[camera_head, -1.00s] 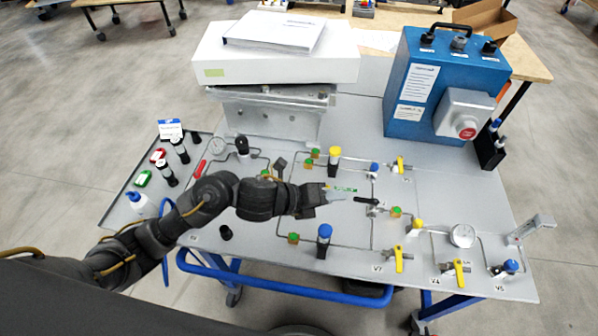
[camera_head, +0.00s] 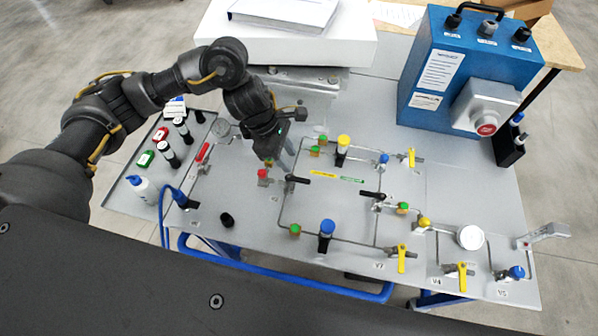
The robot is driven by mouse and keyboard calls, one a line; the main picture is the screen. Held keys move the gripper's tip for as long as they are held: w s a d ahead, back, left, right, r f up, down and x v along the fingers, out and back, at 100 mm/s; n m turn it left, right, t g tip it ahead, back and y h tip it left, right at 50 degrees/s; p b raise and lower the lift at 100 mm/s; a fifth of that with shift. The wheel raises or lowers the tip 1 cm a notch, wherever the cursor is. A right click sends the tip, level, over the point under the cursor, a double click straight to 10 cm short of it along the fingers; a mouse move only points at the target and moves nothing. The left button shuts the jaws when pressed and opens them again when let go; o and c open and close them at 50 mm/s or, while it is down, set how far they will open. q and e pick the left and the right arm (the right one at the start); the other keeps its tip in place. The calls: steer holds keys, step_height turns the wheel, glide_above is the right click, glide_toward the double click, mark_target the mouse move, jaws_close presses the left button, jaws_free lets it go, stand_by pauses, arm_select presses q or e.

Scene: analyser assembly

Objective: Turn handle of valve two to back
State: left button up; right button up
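The panel carries several small valves on thin pipes. A black lever handle (camera_head: 298,179) sits on the pipe left of centre, just in front of my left gripper; a small label beside it is too small to read, so I cannot tell surely that it is valve two. A similar black handle (camera_head: 372,194) lies farther right. My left gripper (camera_head: 281,162) points down over the panel, behind and left of the nearer black handle, apparently apart from it. Its finger gap is too dark and small to judge. My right gripper is not in view.
A red knob (camera_head: 263,174) stands close to the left gripper. Yellow-capped (camera_head: 343,146) and blue-capped (camera_head: 326,232) cylinders rise from the panel. A white box (camera_head: 285,45) and a blue control box (camera_head: 465,65) stand at the back. Yellow valve handles (camera_head: 401,259) line the right front.

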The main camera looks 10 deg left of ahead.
mark_target(303, 180)
arm_select(q)
steer(key=p+x, duration=0.1)
steer(key=x, duration=0.7)
steer(key=shift+d+f+p, duration=0.15)
steer(key=shift+f+p, duration=0.1)
steer(key=shift+p, duration=0.1)
jaws_close()
